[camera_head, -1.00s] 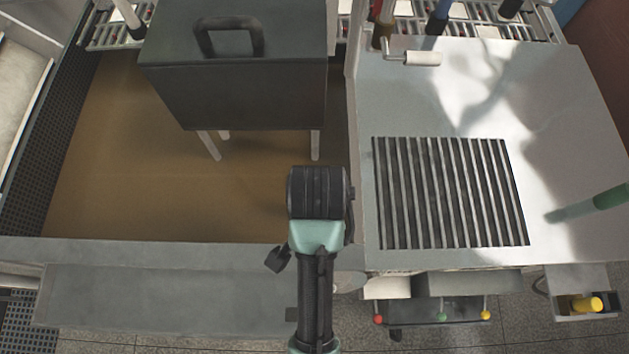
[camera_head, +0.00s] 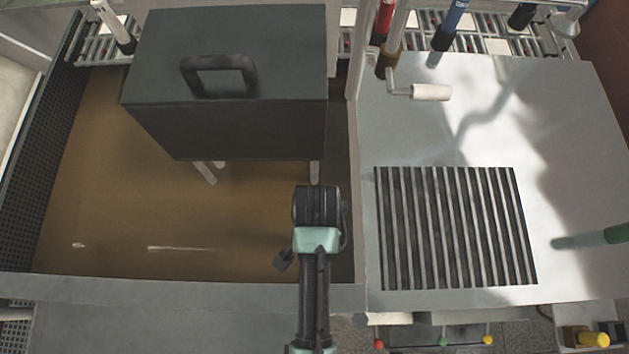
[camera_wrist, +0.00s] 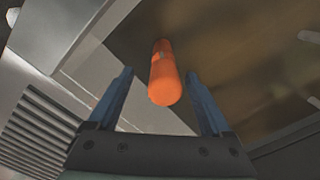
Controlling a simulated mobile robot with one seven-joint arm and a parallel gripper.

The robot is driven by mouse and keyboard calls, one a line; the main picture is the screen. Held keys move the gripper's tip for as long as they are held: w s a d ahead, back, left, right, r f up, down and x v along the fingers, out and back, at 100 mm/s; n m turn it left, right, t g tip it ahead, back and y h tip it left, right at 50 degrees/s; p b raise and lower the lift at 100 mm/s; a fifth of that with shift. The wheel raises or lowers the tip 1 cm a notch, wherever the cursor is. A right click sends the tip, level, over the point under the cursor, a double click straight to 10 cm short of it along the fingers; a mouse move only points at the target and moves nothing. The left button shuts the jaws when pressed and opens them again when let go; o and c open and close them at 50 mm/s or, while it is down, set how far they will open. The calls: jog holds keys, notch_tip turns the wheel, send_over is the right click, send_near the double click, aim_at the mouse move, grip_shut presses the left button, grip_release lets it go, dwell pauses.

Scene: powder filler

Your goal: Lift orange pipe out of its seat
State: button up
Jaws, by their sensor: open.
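The orange pipe (camera_wrist: 165,80) shows only in the wrist view, at the upper middle, with its rounded end toward the camera. My gripper (camera_wrist: 160,73) is open, with one blue finger on each side of the pipe. A gap shows between each finger and the pipe, so neither finger seems to touch it. The pipe's far end and its seat are not clear. In the head view my arm's dark wrist stands at the front right corner of the brown-floored basin (camera_head: 120,210). It hides the fingers and the pipe there.
A dark box with a handle (camera_head: 225,120) stands on legs over the basin. A slatted grille (camera_head: 455,230) lies on the pale worktop (camera_head: 560,140) to the right. A white-handled crank (camera_head: 430,92) and coloured tubes, including a blue one (camera_head: 450,22), stand at the back.

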jog(key=shift+w+a+f+p, duration=0.15)
jog(key=shift+f+p, duration=0.1)
jog(key=shift+f, duration=1.05)
jog(key=shift+w+d+f+p, duration=0.1)
jog(key=shift+f+p, duration=0.15)
jog(key=shift+f, duration=1)
jog(key=shift+r, duration=0.1)
grip_shut()
notch_tip(320, 180, up, 10)
jog(key=shift+b, duration=0.45)
jog(key=shift+r, duration=0.1)
